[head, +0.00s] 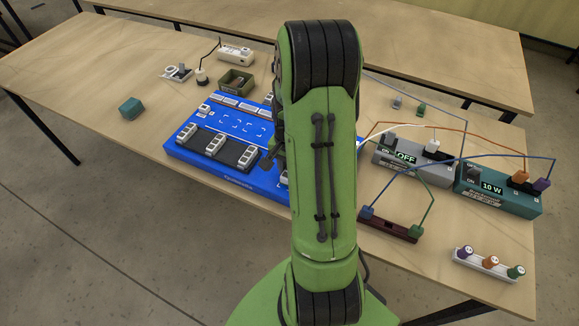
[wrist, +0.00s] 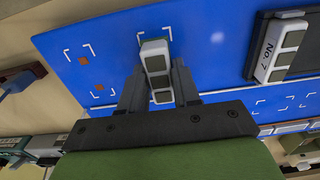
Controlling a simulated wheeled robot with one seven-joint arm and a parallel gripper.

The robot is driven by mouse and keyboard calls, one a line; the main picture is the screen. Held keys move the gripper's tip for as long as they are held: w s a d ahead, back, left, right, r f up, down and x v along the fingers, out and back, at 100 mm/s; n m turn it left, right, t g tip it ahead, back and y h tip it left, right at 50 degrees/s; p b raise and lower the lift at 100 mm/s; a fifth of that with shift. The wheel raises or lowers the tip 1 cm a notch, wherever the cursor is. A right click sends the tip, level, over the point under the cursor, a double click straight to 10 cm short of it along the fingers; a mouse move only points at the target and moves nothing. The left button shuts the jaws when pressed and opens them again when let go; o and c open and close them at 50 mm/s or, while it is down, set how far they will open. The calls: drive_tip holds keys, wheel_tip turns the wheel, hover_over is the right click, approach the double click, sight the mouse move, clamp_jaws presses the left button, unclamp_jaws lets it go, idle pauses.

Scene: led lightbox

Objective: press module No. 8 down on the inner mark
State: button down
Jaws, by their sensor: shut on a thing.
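A white module with dark square faces (wrist: 156,68) is held between the two fingers of my gripper (wrist: 157,88) in the wrist view. Its number cannot be read. It stands over the blue board (wrist: 215,60), and white corner marks (wrist: 168,31) show around its far end. I cannot tell whether its underside touches the board. A second bracketed mark (wrist: 78,52) with a small brown square lies to the left. In the head view my arm hides the held module and much of the right side of the board (head: 240,186).
Module No. 7 (wrist: 281,48) sits in a dark holder right of my gripper. Several modules stand on a dark strip (head: 232,152) at the board's front. Wired boxes, a grey one (head: 412,166) and a teal one (head: 498,195), stand right of my arm. The table's left is mostly clear.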

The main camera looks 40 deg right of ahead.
drive_tip(key=shift+f+b, duration=0.45)
drive_tip(key=shift+f, duration=0.15)
drive_tip(key=c, duration=0.7)
unclamp_jaws()
drive_tip(key=shift+c, duration=0.2)
wheel_tip(320, 180, up, 8)
drive_tip(key=p, duration=0.6)
drive_tip(key=shift+r+p, duration=0.15)
drive_tip(key=shift+p, duration=0.15)
